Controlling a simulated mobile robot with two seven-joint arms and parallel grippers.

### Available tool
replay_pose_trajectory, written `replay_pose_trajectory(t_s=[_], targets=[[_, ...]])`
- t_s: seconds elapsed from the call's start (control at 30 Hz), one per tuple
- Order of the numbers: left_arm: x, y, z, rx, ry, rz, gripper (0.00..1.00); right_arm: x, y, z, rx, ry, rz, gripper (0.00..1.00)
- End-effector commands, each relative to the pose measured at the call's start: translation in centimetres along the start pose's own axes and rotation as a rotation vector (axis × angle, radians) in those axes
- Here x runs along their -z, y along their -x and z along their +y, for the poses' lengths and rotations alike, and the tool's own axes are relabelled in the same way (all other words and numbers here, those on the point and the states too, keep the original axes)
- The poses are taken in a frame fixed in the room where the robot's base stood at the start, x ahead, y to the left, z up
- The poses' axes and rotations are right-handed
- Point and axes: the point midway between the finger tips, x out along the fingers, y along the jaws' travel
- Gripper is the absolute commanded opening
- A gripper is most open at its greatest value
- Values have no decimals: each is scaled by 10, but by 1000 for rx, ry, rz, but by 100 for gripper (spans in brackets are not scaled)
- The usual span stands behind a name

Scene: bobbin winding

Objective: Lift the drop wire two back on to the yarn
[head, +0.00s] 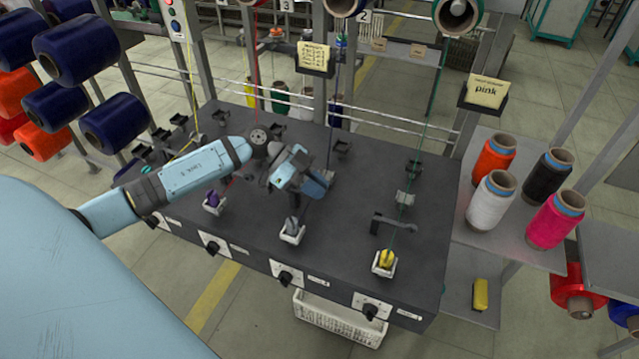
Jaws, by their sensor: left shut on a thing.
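My left gripper (314,186) is over the middle winding position on the dark bench top (345,245). It is shut on a small part that I take to be drop wire two, mostly hidden behind the jaws. The dark blue yarn (333,110) comes down from the package above the "2" label (364,16) to just behind the jaws. Whether the yarn touches the wire cannot be made out. My right gripper is not in view.
Yarn cones, one white (490,200), stand on the right shelf.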

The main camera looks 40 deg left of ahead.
Motion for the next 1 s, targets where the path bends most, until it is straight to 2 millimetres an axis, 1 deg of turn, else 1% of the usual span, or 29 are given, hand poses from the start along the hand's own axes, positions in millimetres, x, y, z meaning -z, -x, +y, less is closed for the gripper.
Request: replay_pose_trajectory(t_s=[0.03,0.2,0.73,0.77,0.8,0.87,1.0], targets=[[2,3,0,2,2,21,0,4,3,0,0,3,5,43],[3,7,-1,1,0,76,0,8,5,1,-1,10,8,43],[3,8,-1,1,-1,104,0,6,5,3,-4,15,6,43],[3,8,-1,1,-1,104,15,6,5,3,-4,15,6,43],[3,8,-1,1,-1,104,24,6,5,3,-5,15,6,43],[3,8,-1,1,-1,104,38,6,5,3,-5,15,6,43],[3,7,0,0,-1,104,38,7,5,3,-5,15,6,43]])
